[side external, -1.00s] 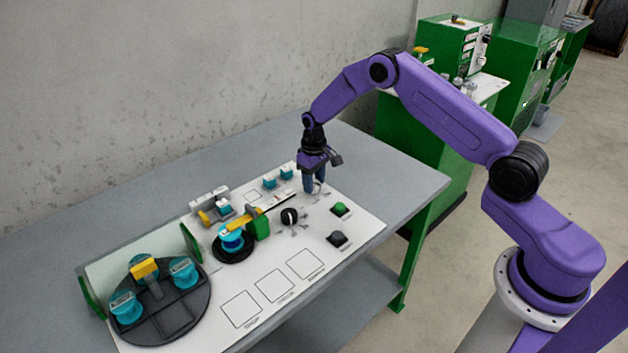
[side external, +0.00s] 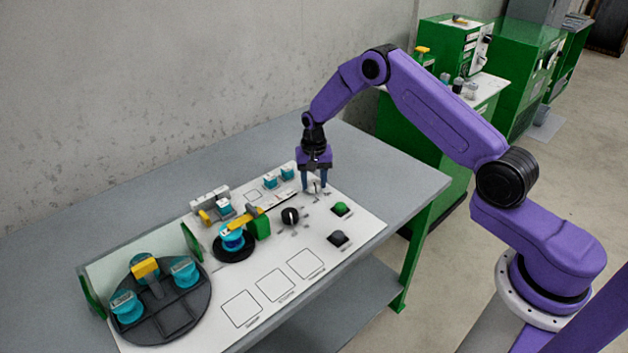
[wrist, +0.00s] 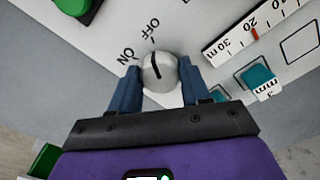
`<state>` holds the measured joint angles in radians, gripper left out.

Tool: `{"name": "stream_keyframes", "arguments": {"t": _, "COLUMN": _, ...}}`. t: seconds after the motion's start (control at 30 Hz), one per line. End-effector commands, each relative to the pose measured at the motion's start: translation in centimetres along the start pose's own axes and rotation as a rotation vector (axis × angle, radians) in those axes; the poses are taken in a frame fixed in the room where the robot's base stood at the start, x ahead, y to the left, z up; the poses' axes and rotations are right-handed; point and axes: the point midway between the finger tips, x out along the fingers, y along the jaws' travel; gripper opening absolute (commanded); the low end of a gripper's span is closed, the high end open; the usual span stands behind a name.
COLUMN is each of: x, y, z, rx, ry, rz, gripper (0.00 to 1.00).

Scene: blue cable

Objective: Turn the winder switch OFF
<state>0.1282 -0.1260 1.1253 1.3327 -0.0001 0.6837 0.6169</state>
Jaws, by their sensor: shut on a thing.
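The winder switch is a round silver knob (wrist: 160,72) with a black pointer line, set in the white panel (side external: 362,228). In the wrist view its line points up toward the OFF label (wrist: 153,28), while the ON label (wrist: 127,55) lies to the left of it. My gripper (side external: 315,190) points down over the panel's far right part. Its two blue fingers (wrist: 160,85) are shut on the knob, one on each side. In the side view the fingers partly hide the knob.
A green button (side external: 340,208), a dark button (side external: 337,238) and a black knob (side external: 290,216) are nearby. A winder spool (side external: 232,238) and dark round tray (side external: 165,325) lie further left. The grey table's right end (side external: 400,175) is clear.

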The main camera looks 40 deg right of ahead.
Motion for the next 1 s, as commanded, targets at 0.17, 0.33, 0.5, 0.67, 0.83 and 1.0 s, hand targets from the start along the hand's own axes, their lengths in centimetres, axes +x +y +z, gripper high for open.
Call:
{"name": "stream_keyframes", "arguments": {"t": 0.17, "x": 0.02, "y": -0.03, "z": 0.03, "rx": 0.049, "ry": 0.0, "rz": 0.0, "gripper": 0.16}}
{"name": "stream_keyframes", "arguments": {"t": 0.33, "x": 0.02, "y": -0.02, "z": 0.02, "rx": 0.068, "ry": 0.0, "rz": 0.0, "gripper": 0.16}}
{"name": "stream_keyframes", "arguments": {"t": 0.5, "x": 0.02, "y": -0.02, "z": 0.01, "rx": 0.072, "ry": 0.0, "rz": 0.0, "gripper": 0.16}}
{"name": "stream_keyframes", "arguments": {"t": 0.67, "x": 0.02, "y": -0.02, "z": 0.01, "rx": 0.072, "ry": -0.001, "rz": 0.0, "gripper": 0.16}}
{"name": "stream_keyframes", "arguments": {"t": 0.83, "x": 0.02, "y": -0.01, "z": 0.0, "rx": 0.072, "ry": 0.0, "rz": 0.0, "gripper": 0.72}}
{"name": "stream_keyframes", "arguments": {"t": 1.0, "x": 0.01, "y": -0.02, "z": 0.0, "rx": 0.07, "ry": 0.0, "rz": 0.0, "gripper": 0.72}}
